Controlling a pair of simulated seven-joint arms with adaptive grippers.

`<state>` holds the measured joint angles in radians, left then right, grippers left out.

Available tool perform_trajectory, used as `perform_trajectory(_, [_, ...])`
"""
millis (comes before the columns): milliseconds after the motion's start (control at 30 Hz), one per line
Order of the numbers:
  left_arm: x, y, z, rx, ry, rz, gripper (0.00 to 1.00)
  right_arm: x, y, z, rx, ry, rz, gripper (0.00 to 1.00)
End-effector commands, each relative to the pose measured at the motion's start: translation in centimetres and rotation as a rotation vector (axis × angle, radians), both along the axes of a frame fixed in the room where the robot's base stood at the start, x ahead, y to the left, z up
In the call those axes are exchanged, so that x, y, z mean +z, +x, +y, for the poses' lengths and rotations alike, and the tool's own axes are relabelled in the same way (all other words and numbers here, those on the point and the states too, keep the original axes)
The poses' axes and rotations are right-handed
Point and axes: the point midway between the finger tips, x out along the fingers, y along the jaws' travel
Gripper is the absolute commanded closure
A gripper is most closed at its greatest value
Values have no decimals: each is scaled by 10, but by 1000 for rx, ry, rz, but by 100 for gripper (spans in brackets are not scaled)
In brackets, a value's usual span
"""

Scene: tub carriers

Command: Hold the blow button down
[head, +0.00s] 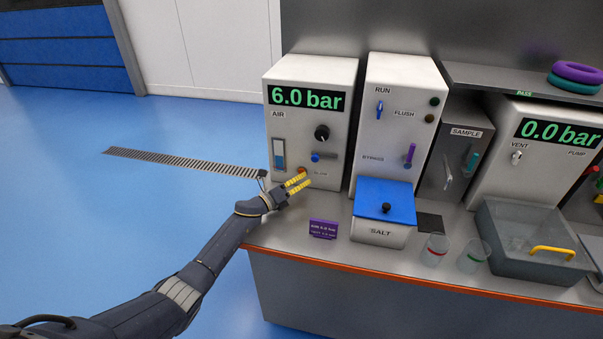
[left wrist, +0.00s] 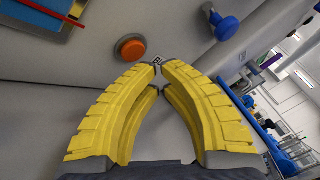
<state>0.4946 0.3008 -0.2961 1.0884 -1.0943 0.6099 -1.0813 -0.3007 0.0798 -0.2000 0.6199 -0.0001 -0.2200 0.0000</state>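The blow button is a small orange button (head: 301,170) low on the front of the white AIR unit (head: 292,118), beside the BLOW label. It shows larger in the left wrist view (left wrist: 130,48), as an orange cap in a dark ring. My left gripper (head: 309,180) has yellow fingers and is in front of the unit's lower face, near the button. In the left wrist view its fingertips (left wrist: 159,66) meet, with nothing seen between them, just below and right of the button. They look apart from it. My right gripper is not in view.
A blue knob (head: 315,157) and black dial (head: 321,132) are on the same face; the display (head: 306,98) reads 6.0 bar. A purple sign (head: 323,229) and blue-lidded SALT box (head: 381,233) stand on the bench. Bare bench lies around the sign.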

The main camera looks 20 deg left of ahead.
Motion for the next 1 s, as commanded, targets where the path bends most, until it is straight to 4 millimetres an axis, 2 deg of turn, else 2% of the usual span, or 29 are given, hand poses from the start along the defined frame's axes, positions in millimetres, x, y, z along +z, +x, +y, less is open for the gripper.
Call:
perform_trajectory(300, [0,1,0,0,0,0,100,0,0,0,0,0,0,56])
perform_trajectory(333, [0,1,0,0,0,0,96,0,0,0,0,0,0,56])
perform_trajectory(400, [0,1,0,0,0,0,100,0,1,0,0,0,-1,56])
perform_trajectory(1000, [0,1,0,0,0,0,100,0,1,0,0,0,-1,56])
